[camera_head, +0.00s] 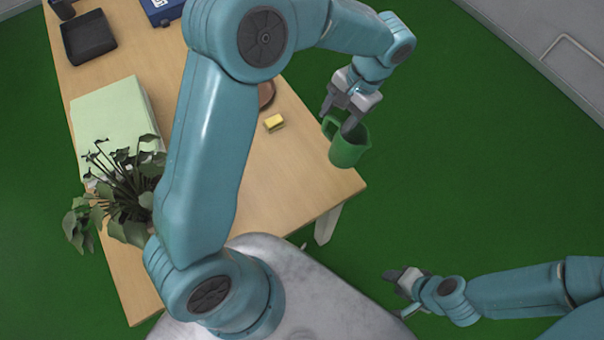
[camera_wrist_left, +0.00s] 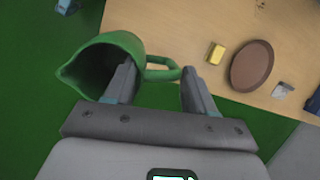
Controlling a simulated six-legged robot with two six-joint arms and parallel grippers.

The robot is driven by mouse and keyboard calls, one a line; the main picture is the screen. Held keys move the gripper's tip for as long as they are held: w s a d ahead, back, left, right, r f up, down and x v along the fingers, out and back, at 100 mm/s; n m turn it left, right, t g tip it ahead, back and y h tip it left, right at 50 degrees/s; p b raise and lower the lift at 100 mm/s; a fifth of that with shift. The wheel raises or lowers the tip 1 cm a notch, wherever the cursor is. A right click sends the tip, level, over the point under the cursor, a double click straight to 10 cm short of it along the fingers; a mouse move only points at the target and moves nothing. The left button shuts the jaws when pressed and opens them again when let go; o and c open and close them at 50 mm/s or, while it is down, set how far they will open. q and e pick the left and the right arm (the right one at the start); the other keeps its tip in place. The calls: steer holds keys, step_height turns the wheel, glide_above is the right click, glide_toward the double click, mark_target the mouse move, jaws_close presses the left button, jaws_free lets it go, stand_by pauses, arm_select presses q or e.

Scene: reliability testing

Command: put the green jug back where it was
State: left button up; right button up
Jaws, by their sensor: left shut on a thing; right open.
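The green jug (camera_head: 346,153) is in my left gripper (camera_head: 339,114), by the right edge of the wooden table (camera_head: 290,185). In the left wrist view the jug (camera_wrist_left: 100,62) is tilted with its open mouth toward the camera. One finger is at the mouth and the other is beyond the handle, so the jug's wall and handle lie between them. In that view the jug appears against green floor beside the table edge. My right gripper (camera_head: 397,290) is open and empty, low at the right, away from the table.
A yellow sponge-like block (camera_head: 274,122) and a brown round dish (camera_head: 266,94), partly hidden by my left arm, lie on the table. A potted plant (camera_head: 120,190), a pale green box (camera_head: 112,115) and a black tray (camera_head: 88,38) stand further left. Bare tabletop lies near the right corner.

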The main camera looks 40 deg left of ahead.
arm_select(q)
steer(key=shift+s+a+r+m, duration=0.2)
steer(key=shift+s+r+m, duration=0.1)
steer(key=shift+m, duration=0.2)
steer(key=s+a+r+m+t+b, duration=0.1)
steer(key=s+a+r+m+b, duration=0.1)
steer(key=s+a+r+b, duration=0.45)
step_height(320, 180, down, 19)
steer(key=w+a, duration=0.1)
steer(key=w, duration=0.1)
steer(key=shift+a+p, duration=0.4)
steer(key=shift+p, duration=0.05)
steer(key=shift+s, duration=0.1)
steer(key=shift+f, duration=0.1)
steer(key=o, duration=1.4)
steer(key=shift+f, duration=0.15)
steer(key=shift+o, duration=0.2)
